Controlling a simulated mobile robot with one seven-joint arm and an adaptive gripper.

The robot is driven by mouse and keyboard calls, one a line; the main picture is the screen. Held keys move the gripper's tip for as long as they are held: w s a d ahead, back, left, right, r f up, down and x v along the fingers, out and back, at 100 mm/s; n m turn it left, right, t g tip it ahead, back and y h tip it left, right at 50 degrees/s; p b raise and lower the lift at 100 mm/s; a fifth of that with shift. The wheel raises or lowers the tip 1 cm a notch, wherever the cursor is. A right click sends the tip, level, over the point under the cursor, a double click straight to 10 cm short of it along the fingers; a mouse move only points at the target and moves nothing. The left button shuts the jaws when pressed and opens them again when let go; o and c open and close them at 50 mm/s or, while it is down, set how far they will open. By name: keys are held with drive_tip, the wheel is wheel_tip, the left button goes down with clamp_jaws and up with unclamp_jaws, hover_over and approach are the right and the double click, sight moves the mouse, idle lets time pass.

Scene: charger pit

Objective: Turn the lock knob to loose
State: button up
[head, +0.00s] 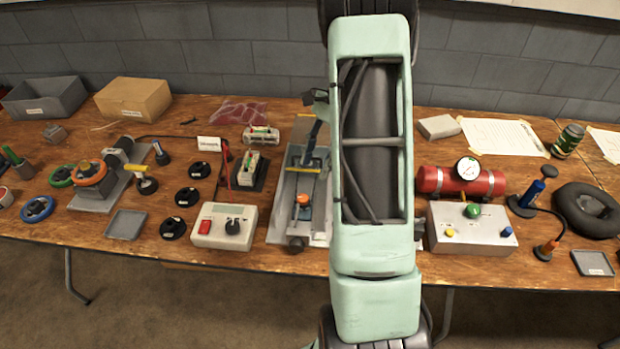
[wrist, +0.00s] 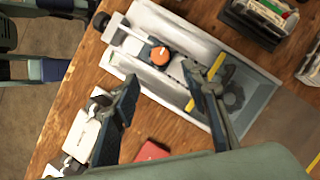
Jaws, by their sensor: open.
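The lock knob appears to be the orange knob (head: 303,199) on a grey metal fixture (head: 283,222) at the middle of the table. In the wrist view the orange knob (wrist: 160,56) sits upright on the pale fixture (wrist: 190,24), beside a rod. Any loose or tight marking is too small to read. My gripper (wrist: 160,74) is open and empty, its two dark fingers on either side below the knob in the picture. The fingers look apart from the knob. In the head view my arm hides most of my gripper and the fixture's right side.
A yellow bar (head: 301,166) crosses the fixture behind the knob. A control box with a red switch (head: 204,227) stands close left. A box with a green button (head: 472,211) and a red tank (head: 487,184) stand to the right. Table space around the fixture is narrow.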

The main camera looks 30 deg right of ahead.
drive_tip(key=v, duration=0.2)
drive_tip(key=shift+d+r, duration=0.1)
drive_tip(key=shift+r, duration=0.3)
